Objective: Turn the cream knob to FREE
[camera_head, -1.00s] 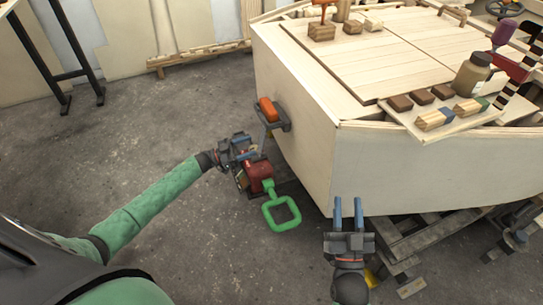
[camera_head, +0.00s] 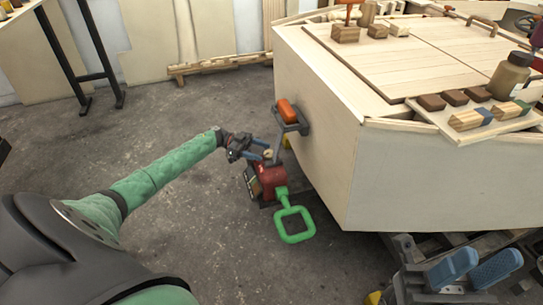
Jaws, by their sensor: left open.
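A small cream knob (camera_head: 268,154) shows above a red machine (camera_head: 271,175), which stands on the floor beside the hull and has a green square handle (camera_head: 294,225). My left gripper (camera_head: 265,150) is open, with its blue fingers pointing right at the knob. The fingers appear to be on either side of it; I cannot tell whether they touch it. No FREE mark is readable at this size. My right gripper (camera_head: 477,268) is at the lower right, empty, with its two blue fingers apart, in front of the hull.
The plywood hull (camera_head: 400,170) fills the right side. An orange-handled lever (camera_head: 287,112) on its grey bracket juts from the hull just above the machine. Blocks and a jar (camera_head: 510,75) sit on the hull top. The concrete floor (camera_head: 170,220) at left is clear.

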